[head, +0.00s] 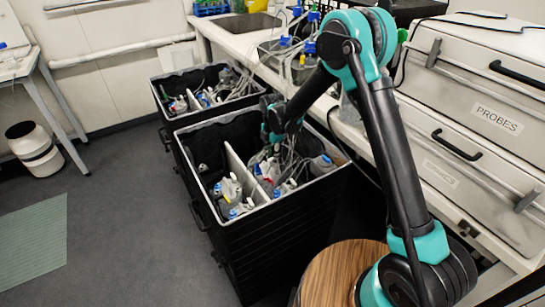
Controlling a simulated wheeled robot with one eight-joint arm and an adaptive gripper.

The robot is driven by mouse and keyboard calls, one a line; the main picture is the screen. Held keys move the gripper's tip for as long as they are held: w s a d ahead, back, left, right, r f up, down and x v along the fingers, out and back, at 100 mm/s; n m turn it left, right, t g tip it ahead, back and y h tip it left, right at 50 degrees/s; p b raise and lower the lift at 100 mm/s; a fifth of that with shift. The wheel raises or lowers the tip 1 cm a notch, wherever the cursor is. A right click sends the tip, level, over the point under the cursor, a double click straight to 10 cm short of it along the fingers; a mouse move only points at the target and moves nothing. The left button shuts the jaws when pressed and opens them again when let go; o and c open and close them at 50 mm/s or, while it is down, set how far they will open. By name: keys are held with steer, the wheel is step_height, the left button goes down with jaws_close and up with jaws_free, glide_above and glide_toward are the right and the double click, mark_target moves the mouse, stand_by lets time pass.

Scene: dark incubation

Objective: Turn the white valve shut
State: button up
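My gripper (270,136) hangs at the end of my black and teal arm, over the back part of the nearer black bin (265,240). Its fingers are small and dark against the tubing, so I cannot tell whether they are open or shut. I cannot single out the white valve in the head view. Below and beside the gripper are grey tubes and bottles with blue and red caps (268,170), which may hide it. A white divider (237,165) splits this bin.
A second black bin (160,95) with bottles stands behind. A white bench (235,42) with bottles and a sink runs along the back right. Drawers marked PROBES (497,118) stand at right. A white bucket (35,150) stands at left. The grey floor (130,220) at left is mostly clear.

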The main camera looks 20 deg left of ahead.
jaws_close()
steer(key=m, duration=0.7)
steer(key=shift+s+d+m, duration=0.1)
steer(key=shift+m, duration=0.2)
steer(key=m, duration=0.5)
steer(key=shift+s, duration=0.1)
steer(key=m, duration=0.5)
steer(key=shift+m, duration=0.3)
stand_by(0.4)
steer(key=shift+o, duration=0.9)
jaws_free()
steer(key=shift+s, duration=0.1)
